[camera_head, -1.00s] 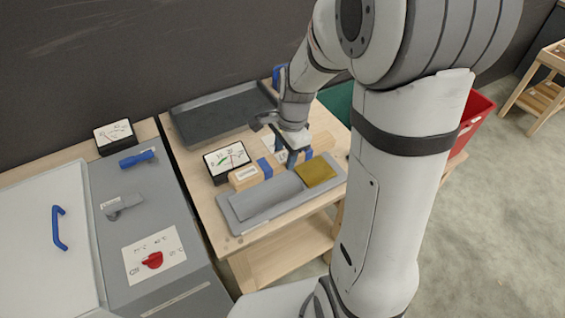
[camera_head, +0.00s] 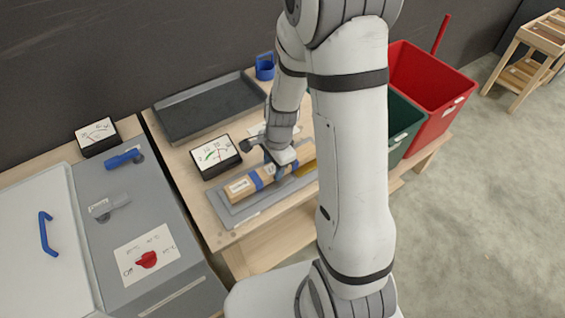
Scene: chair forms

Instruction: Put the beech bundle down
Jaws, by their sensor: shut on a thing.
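The beech bundle (camera_head: 241,187) is a light wooden block with blue bands and a white label. It lies along or just above the grey shallow tray (camera_head: 237,216); I cannot tell whether it touches. My gripper (camera_head: 282,170) points down and is shut on the bundle near its middle. My arm hides part of the bundle's right end. A mustard-yellow piece (camera_head: 304,168) shows partly at the right end of the tray, behind the bundle.
A dial gauge (camera_head: 215,156) stands just behind the tray. A dark empty tray (camera_head: 208,107) lies at the back, with a blue cup (camera_head: 265,66) beside it. Green (camera_head: 404,125) and red (camera_head: 430,85) bins stand to the right. A grey chest (camera_head: 125,215) with a red knob is at left.

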